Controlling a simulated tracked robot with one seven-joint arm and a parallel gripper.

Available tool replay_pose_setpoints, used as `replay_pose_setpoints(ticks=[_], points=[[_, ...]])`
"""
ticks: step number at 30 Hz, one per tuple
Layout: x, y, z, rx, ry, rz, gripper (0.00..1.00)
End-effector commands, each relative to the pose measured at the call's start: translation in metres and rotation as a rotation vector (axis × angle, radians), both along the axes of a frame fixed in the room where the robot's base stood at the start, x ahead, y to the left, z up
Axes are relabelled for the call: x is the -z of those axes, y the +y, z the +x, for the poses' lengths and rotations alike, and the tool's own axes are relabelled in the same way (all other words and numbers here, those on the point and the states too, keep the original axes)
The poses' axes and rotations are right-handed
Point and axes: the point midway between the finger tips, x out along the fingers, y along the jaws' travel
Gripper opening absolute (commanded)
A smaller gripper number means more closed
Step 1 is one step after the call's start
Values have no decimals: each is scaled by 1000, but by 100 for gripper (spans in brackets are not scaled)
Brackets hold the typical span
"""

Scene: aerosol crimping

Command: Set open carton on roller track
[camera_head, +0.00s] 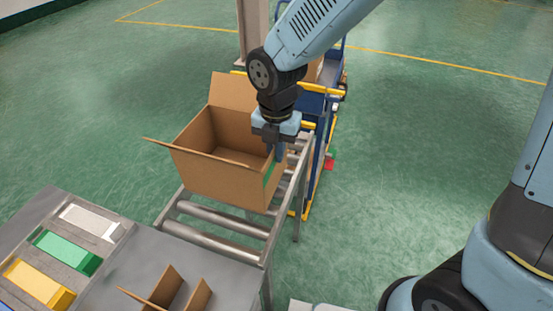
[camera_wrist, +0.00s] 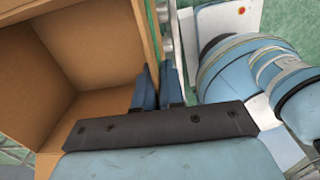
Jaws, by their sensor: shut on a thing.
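The open carton (camera_head: 212,176) is brown cardboard, upright and empty inside, with flaps folded outward. It is at the roller track (camera_head: 222,215), over the metal rollers; I cannot tell whether its base touches them. My gripper (camera_head: 277,152) points down at the carton's right wall and is shut on it. In the wrist view the gripper's two blue fingers (camera_wrist: 157,88) straddle the wall of the carton (camera_wrist: 85,45), one inside and one outside. A green strip shows on the carton's right side, below the fingers.
A grey table (camera_head: 190,262) with a cardboard divider (camera_head: 168,290) stands in front of the track. White, green and yellow blocks (camera_head: 68,252) lie in slots at the left. A blue cart with yellow edges (camera_head: 318,120) stands behind and right of the track. Green floor is open to the right.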

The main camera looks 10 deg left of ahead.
Motion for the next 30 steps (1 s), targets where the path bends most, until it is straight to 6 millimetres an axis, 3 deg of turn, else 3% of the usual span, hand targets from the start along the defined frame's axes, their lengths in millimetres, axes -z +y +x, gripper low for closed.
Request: replay_pose_setpoints(ticks=[8, 16, 28, 29, 30], points=[[12, 3, 9, 0, 0, 0, 0], [43, 4, 11, -1, 0, -1, 0], [47, 4, 12, 0, -1, 0, 0], [47, 4, 11, 0, -1, 0, 11], [47, 4, 11, 0, -1, 0, 15]])
